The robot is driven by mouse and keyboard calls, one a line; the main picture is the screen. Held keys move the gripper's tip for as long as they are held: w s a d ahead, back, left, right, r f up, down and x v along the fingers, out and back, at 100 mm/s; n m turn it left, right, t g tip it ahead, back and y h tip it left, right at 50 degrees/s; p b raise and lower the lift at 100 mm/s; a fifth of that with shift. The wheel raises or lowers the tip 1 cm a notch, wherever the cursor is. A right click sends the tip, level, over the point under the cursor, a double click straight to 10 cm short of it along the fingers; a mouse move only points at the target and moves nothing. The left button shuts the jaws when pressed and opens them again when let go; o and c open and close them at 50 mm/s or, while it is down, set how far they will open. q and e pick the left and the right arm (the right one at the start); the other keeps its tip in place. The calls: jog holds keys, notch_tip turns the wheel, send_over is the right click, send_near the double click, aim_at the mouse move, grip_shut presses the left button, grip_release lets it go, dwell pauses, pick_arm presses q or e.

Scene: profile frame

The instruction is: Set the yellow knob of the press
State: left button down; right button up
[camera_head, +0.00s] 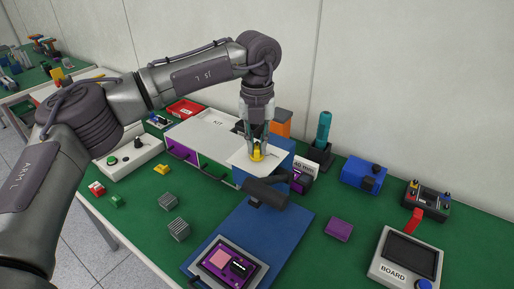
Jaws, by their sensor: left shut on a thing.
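The press (262,176) is a blue block with a dark lever arm in front, on a blue base plate (284,226). Its yellow knob (257,157) sits on a white plate (240,160) on top. My left gripper (256,150) points straight down from above and is shut on the yellow knob, with a finger on either side. The fingers hide part of the knob. Which way the knob is set cannot be made out. My right gripper is not in view.
A purple and dark device (229,263) lies at the front of the base plate. An orange block (281,122) and a teal tool in a black stand (323,129) are behind. Loose blocks lie front left.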

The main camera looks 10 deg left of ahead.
aim_at(257, 146)
pick_arm(q)
jog(key=shift+r+n+b, duration=0.1)
jog(key=shift+n+b, duration=0.2)
jog(key=shift+n, duration=0.4)
jog(key=c, duration=1.1)
grip_release()
jog(key=shift+c, duration=0.2)
notch_tip(257, 146, up, 12)
